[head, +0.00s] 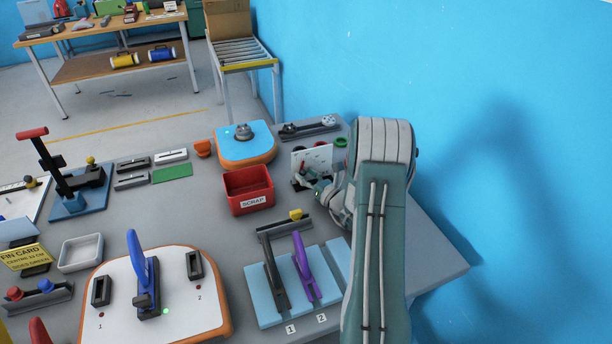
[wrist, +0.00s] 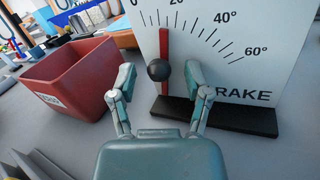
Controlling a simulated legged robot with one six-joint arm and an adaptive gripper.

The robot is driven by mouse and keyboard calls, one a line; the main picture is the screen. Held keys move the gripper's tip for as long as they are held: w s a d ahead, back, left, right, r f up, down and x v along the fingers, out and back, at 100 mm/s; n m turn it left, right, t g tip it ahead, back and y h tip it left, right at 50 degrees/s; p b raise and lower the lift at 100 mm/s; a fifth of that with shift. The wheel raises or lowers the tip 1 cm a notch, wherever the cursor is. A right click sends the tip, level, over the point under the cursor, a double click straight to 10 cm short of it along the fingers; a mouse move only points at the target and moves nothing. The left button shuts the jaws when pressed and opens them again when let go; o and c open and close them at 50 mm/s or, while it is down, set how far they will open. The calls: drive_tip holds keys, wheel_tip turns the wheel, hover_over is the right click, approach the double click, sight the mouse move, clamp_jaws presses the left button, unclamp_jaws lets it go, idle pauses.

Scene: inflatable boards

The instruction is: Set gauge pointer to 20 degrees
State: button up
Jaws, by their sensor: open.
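The gauge is a white upright board (wrist: 225,65) on a black base (wrist: 228,117), with marks up to 60° and lettering partly hidden by my finger. Its red pointer (wrist: 164,45) stands almost upright in the wrist view, its tip among the marks between 0 and 20. I cannot read its exact mark. A black ball knob (wrist: 158,70) sits at the pointer. My gripper (wrist: 158,80) is open, one finger on each side of the knob, with visible gaps. In the head view the board (head: 318,154) is small and partly hidden by my gripper (head: 318,186).
A red SCRAP bin (wrist: 68,80) stands close left of my gripper; it also shows in the head view (head: 248,190). A blue and orange board (head: 246,150) lies behind it. A purple lever (head: 302,263) stands nearer on a light blue panel. A blue wall rises at right.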

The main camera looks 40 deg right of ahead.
drive_tip(key=shift+s, duration=0.1)
drive_tip(key=s, duration=0.4)
drive_tip(key=s+d+f, duration=0.1)
drive_tip(key=s, duration=0.2)
drive_tip(key=shift+s, duration=0.1)
